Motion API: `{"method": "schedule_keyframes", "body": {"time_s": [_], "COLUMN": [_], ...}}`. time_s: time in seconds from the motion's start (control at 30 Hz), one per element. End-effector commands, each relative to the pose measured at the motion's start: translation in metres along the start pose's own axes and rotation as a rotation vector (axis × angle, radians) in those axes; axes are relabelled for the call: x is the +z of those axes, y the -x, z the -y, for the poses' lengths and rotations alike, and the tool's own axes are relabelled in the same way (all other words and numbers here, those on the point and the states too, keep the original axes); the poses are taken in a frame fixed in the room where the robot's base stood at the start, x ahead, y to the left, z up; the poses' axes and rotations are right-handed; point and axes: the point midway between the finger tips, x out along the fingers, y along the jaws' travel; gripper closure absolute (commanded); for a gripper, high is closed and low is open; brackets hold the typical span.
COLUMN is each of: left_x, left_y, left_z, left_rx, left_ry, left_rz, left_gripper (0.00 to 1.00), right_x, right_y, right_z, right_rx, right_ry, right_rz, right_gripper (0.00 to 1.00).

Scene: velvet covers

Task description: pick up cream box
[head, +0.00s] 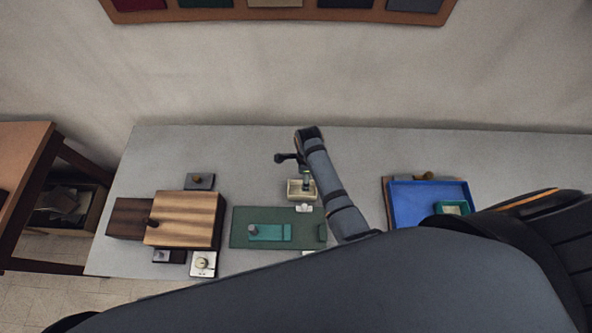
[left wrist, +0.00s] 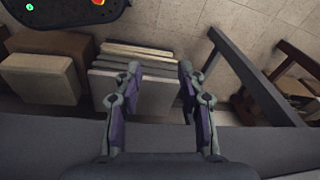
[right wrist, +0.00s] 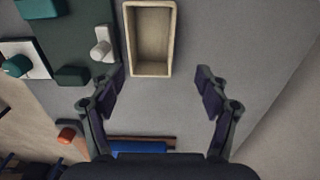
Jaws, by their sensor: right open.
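The cream box (head: 293,190) is a small open-topped box on the grey table, just behind the green mat. In the right wrist view the cream box (right wrist: 152,40) is upright and empty, beyond my fingertips and a little left of the middle between them. My right gripper (right wrist: 164,88) is open and empty, with the box apart from its fingers. In the head view my right arm's end hides part of the box. My left gripper (left wrist: 158,85) is open and empty, over the floor away from the table top.
A green mat (head: 240,240) holds a teal block (head: 272,233). A blue tray (head: 410,205) with a small teal box (head: 452,208) lies at right. A striped wooden box (head: 184,218) stands at left. Stacked boards (left wrist: 135,80) show below my left gripper. Bare table lies behind the cream box.

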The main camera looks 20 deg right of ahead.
Motion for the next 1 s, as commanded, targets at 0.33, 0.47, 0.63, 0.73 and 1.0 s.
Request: {"method": "schedule_keyframes", "body": {"time_s": [0.33, 0.47, 0.63, 0.73, 1.0], "left_x": [0.081, 0.081, 0.036, 0.024, 0.068], "left_y": [-0.013, -0.018, -0.024, -0.036, -0.081], "left_z": [-0.003, -0.003, -0.003, -0.003, -0.009], "left_rx": [0.002, 0.002, 0.001, 0.001, 0.003], "left_ry": [-0.005, -0.005, -0.002, -0.001, -0.003], "left_rz": [0.116, 0.115, 0.045, 0.026, 0.08], "left_gripper": [0.6, 0.6, 0.6, 0.6, 0.6], "right_x": [0.0, 0.0, 0.0, 0.0, 0.0], "right_y": [-0.049, -0.055, -0.057, -0.067, -0.106], "right_z": [-0.001, 0.0, 0.0, 0.0, 0.003], "right_rx": [0.002, 0.0, 0.001, 0.001, 0.001], "right_ry": [-0.002, -0.001, -0.001, -0.001, -0.001], "right_rz": [0.0, 0.001, 0.0, 0.0, 0.001], "right_gripper": [0.25, 0.25, 0.25, 0.25, 0.25]}}
